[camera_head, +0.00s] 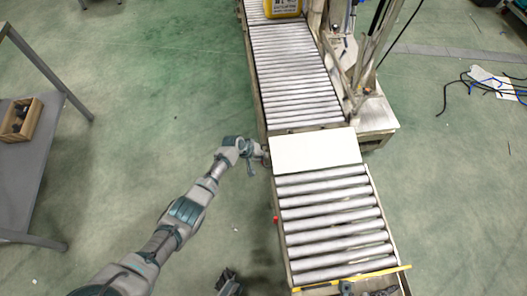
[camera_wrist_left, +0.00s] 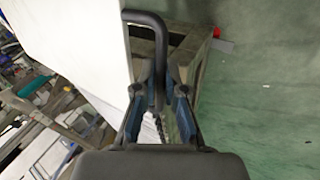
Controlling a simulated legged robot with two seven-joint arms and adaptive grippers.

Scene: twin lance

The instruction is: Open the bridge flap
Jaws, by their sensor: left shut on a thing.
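The bridge flap (camera_head: 315,152) is a plain white panel across the roller conveyor, between its far and near sections. In the head view it looks about flat; I cannot tell whether it is slightly tilted. My left gripper (camera_head: 261,158) is at the flap's left edge. In the left wrist view, the white flap (camera_wrist_left: 75,35) fills the upper left, with a dark bent handle (camera_wrist_left: 148,18) at its edge. The left gripper's fingers (camera_wrist_left: 159,88) are shut around this handle.
The near rollers (camera_head: 335,222) and far rollers (camera_head: 292,75) are bare beside the flap. A yellow container (camera_head: 283,8) stands on the far conveyor. A machine frame (camera_head: 350,70) stands at its right. A grey table (camera_head: 30,150) with a wooden box is at left. Green floor between is clear.

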